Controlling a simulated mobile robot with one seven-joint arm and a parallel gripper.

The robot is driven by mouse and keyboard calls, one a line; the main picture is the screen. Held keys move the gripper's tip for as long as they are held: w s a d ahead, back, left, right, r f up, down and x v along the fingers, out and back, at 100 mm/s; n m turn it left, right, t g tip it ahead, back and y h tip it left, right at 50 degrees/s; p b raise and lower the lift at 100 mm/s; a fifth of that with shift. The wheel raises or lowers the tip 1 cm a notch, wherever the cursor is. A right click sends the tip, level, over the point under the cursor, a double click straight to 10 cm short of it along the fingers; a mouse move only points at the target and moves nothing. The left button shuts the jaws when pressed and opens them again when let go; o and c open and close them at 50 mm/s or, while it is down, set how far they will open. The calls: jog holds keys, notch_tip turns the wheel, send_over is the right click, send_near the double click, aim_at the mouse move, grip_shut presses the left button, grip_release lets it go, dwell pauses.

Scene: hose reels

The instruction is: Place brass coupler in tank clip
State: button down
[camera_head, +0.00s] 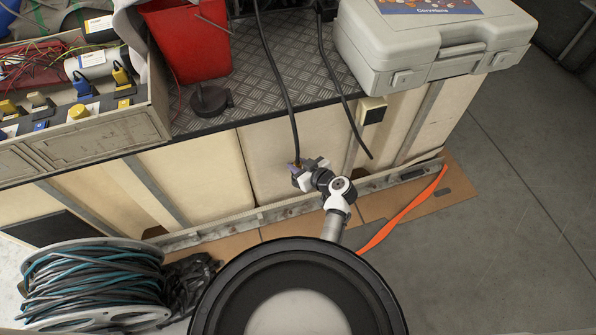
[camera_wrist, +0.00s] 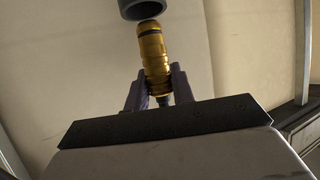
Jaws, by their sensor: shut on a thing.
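The brass coupler (camera_wrist: 155,58) is a gold ribbed cylinder with a dark ring near its upper end. In the wrist view my gripper (camera_wrist: 158,88) is shut on its lower part, with the coupler tilted slightly. A dark grey round piece (camera_wrist: 142,9) is just above the coupler's upper end, cut off by the frame; a small gap seems to separate them. I cannot tell whether it is a hose end or part of the tank clip. In the head view my gripper (camera_head: 299,172) is in front of the cream bench side, at the lower end of a black hose (camera_head: 276,72). I cannot make out the tank clip.
A second black hose (camera_head: 342,90) hangs to the right. The diamond-plate bench top (camera_head: 275,60) holds a red bucket (camera_head: 187,40) and a grey case (camera_head: 430,45). A cable reel (camera_head: 92,285) stands at lower left. An orange strip (camera_head: 405,212) lies on the floor; open floor is right.

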jog(key=shift+f, duration=1.9)
jog(key=shift+f+b, duration=0.15)
jog(key=shift+b, duration=0.15)
jog(key=c, duration=1.2)
grip_release()
jog(key=shift+r, duration=0.2)
jog(key=v, duration=1.2)
